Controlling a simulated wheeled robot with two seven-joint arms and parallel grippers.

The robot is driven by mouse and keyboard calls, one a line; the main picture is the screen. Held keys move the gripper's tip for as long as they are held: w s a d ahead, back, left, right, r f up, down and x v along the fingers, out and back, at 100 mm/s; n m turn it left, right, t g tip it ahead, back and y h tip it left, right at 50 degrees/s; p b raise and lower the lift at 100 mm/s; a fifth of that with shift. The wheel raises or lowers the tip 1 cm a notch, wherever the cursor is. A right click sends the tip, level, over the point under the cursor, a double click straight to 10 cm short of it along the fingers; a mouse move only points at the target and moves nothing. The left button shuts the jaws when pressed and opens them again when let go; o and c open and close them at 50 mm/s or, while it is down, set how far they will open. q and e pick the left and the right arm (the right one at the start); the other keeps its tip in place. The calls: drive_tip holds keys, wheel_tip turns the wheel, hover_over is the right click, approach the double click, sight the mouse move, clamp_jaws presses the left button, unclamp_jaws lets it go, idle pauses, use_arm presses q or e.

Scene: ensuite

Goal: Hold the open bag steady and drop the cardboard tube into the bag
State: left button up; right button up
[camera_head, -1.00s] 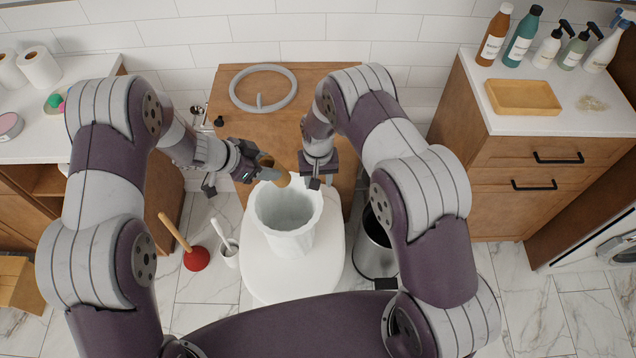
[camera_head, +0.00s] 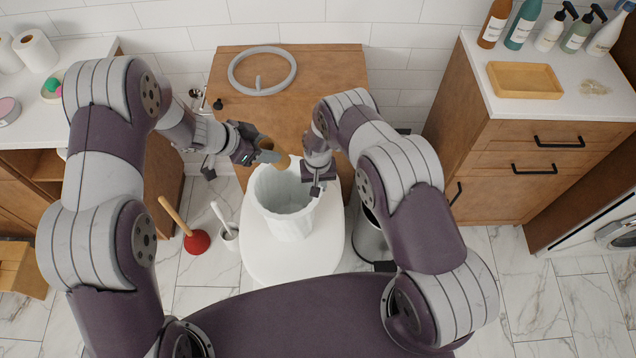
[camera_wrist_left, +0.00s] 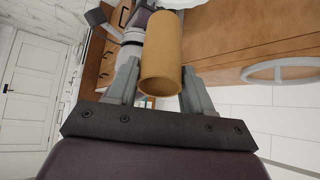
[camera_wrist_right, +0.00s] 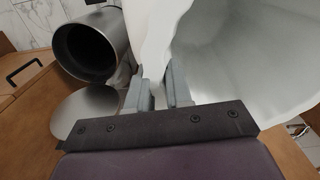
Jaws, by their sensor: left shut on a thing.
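The white open bag (camera_head: 287,222) stands on the white toilet lid (camera_head: 262,262), mouth up. My left gripper (camera_head: 266,152) is shut on the brown cardboard tube (camera_head: 285,163), which is held near the bag's back rim; the tube also shows between the fingers in the left wrist view (camera_wrist_left: 161,55). My right gripper (camera_head: 314,184) is at the bag's right rim. In the right wrist view the bag's wall (camera_wrist_right: 156,40) runs down between the two close fingers (camera_wrist_right: 160,92). The bag's bottom inside is hidden.
A steel bin (camera_head: 371,240) stands right of the toilet. A red plunger (camera_head: 197,241) and a toilet brush (camera_head: 228,235) stand on the left floor. Counters flank both sides.

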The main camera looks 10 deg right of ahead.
use_arm(q)
wheel_tip(320, 180, down, 11)
drive_tip(key=shift+w+a, duration=0.2)
drive_tip(key=shift+w, duration=0.05)
idle(0.3)
drive_tip(key=shift+r, duration=0.1)
drive_tip(key=o, duration=1.1)
drive_tip(key=shift+c, duration=0.2)
drive_tip(key=v, duration=1.2)
